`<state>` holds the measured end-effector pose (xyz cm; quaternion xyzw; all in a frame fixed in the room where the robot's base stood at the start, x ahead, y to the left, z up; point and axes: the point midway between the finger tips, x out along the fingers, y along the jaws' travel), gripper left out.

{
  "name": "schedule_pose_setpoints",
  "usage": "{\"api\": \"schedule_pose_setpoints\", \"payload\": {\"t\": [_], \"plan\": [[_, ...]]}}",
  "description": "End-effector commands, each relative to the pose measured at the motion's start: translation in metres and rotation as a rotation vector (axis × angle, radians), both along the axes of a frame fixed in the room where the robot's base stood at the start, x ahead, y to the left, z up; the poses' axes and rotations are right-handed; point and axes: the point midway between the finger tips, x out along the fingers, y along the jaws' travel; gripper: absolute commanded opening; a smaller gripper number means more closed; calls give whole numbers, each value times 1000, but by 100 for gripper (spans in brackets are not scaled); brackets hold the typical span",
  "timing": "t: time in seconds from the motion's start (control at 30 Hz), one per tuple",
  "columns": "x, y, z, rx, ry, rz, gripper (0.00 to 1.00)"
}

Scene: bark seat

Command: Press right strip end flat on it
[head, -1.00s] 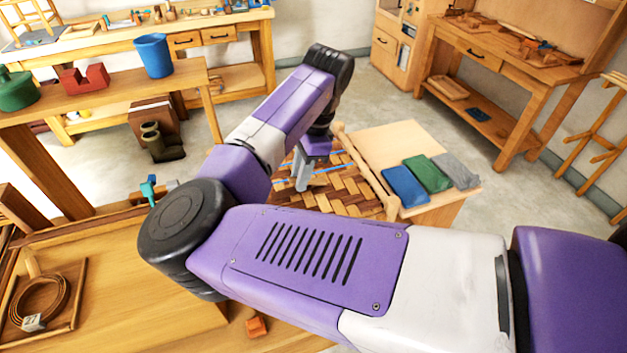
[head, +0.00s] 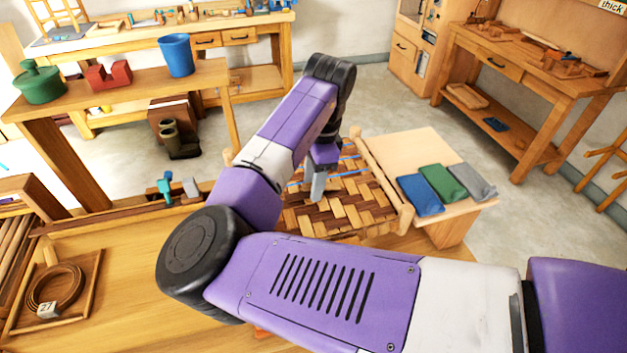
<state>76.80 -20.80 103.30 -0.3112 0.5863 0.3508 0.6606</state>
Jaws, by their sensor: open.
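The woven bark seat (head: 345,208) lies in a wooden frame near the middle of the head view, with light and dark brown strips crossing. Thin blue lines (head: 351,157) run across its far part. My gripper (head: 317,188) points down over the seat's left-middle part, with a grey finger showing. I cannot tell whether it touches the weave. My arm hides the seat's left part and some of its far side. I cannot make out the right strip end as a separate piece.
Blue (head: 420,195), green (head: 442,182) and grey (head: 471,181) bags lie on a pale board (head: 405,150) right of the seat. A bench with a coil of strip (head: 55,288) is at the left. A blue bucket (head: 177,55) stands on a shelf behind.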

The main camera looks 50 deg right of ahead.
Motion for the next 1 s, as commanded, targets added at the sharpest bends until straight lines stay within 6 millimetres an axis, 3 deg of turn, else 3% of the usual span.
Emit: {"api": "schedule_pose_setpoints", "payload": {"t": [0.17, 0.5, 0.9, 0.93, 1.0], "plan": [[-1, -2, 13, -1, -2, -1, 44], [-4, -7, 66, -1, -3, -1, 44], [-5, -8, 77, 0, 0, -1, 44], [-5, -8, 77, 0, 0, -1, 42], [-6, -9, 77, 0, -1, -2, 28]]}}
